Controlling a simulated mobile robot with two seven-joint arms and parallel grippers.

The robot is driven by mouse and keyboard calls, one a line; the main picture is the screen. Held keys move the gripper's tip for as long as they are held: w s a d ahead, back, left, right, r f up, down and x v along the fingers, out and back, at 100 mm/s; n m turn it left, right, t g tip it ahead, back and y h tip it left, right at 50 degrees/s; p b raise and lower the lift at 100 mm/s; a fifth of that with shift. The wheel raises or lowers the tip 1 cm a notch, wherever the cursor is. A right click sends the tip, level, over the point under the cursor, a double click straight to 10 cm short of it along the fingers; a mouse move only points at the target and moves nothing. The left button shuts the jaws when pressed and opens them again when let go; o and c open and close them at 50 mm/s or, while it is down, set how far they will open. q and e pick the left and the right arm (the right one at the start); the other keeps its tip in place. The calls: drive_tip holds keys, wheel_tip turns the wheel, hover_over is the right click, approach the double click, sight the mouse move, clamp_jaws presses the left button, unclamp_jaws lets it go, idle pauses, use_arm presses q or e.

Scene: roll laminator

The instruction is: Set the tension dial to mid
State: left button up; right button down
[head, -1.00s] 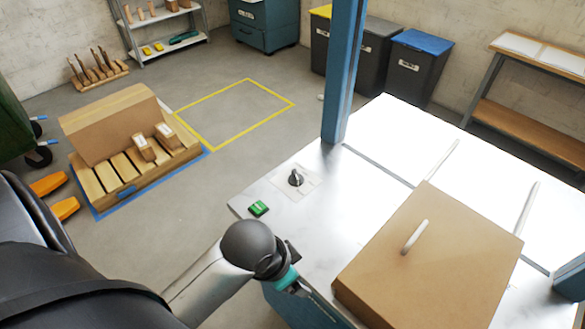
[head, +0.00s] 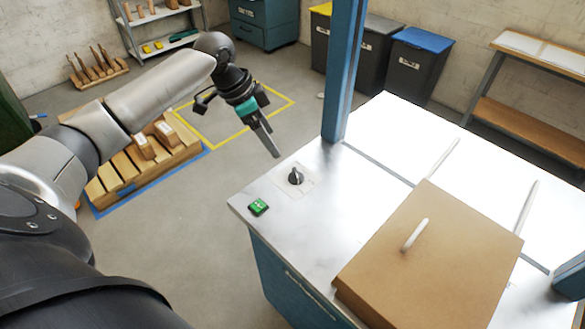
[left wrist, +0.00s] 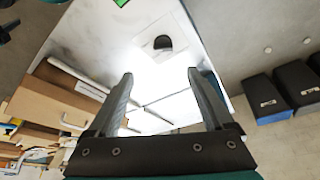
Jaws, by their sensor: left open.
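The tension dial (head: 295,177) is a small dark knob on a pale square plate, on the near left part of the laminator's metal top (head: 275,215). In the left wrist view the dial (left wrist: 163,43) shows as a dark half-round shape, beyond the fingertips and between their lines. My left gripper (head: 272,152) is above and to the upper left of the dial in the head view, fingers pointing down toward it. In the left wrist view its two fingers (left wrist: 160,82) are apart with nothing between them. The dial's pointer setting is too small to read. My right gripper is not in view.
A green button (head: 258,207) sits near the dial. A brown box-like cover with a white handle (head: 430,255) stands on the right of the top. A blue post (head: 343,75) rises close behind the dial. A pallet with boxes (head: 140,170) lies on the floor.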

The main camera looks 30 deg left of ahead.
sight(296, 173)
use_arm(q)
drive_tip(key=x, duration=0.4)
drive_tip(key=b+x, duration=0.1)
drive_tip(key=x, duration=0.4)
drive_tip(key=b+x, duration=0.1)
drive_tip(key=x, duration=0.4)
drive_tip(key=shift+w+a+f, duration=0.2)
drive_tip(key=shift+w, duration=0.15)
clamp_jaws()
drive_tip(key=n+y+p, duration=0.1)
drive_tip(key=n+p, duration=0.1)
drive_tip(key=p, duration=0.2)
drive_tip(key=n+y+p, duration=0.1)
drive_tip(key=n+p, duration=0.2)
drive_tip(key=p, duration=0.1)
drive_tip(key=n+t+p, duration=0.1)
drive_tip(key=n+p, duration=0.2)
drive_tip(key=p, duration=0.1)
drive_tip(key=shift+s+d+r+y, duration=0.15)
drive_tip(key=shift+d+r+y, duration=0.15)
drive_tip(key=shift+d+y, duration=0.1)
drive_tip(key=shift+d+f+n+y+p, duration=0.1)
drive_tip(key=shift+n+y+p, duration=0.3)
drive_tip(key=shift+n+p, duration=0.65)
drive_tip(key=shift+f+n+y+p, duration=0.1)
drive_tip(key=shift+n+y+p, duration=0.3)
drive_tip(key=shift+n, duration=0.45)
